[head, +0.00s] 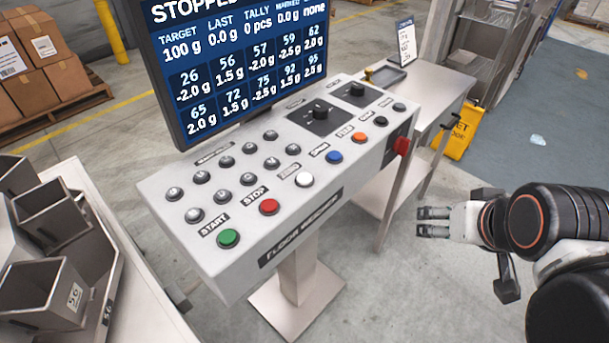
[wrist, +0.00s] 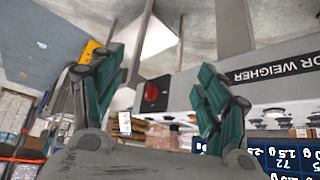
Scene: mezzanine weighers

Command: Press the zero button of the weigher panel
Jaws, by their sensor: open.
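The weigher panel (head: 290,232) is a grey sloped box on a post, seen left of centre in the head view. Its front row has a green START button (head: 228,238), a red STOP button (head: 268,206), a white button (head: 304,179), a blue button (head: 334,157), an orange button (head: 360,137) and a black one (head: 381,121). The label beside the white button is too blurred to read surely. My gripper (head: 432,222) is open and empty, right of the panel and apart from it. In the wrist view its fingers (wrist: 158,84) are spread before the panel's side.
A red knob (head: 402,145) juts from the panel's right end; it shows in the wrist view too (wrist: 153,92). A screen (head: 235,70) reading STOPPED stands behind the buttons. Metal hoppers (head: 50,298) stand left, a side table (head: 440,95) behind right. Floor before the panel is clear.

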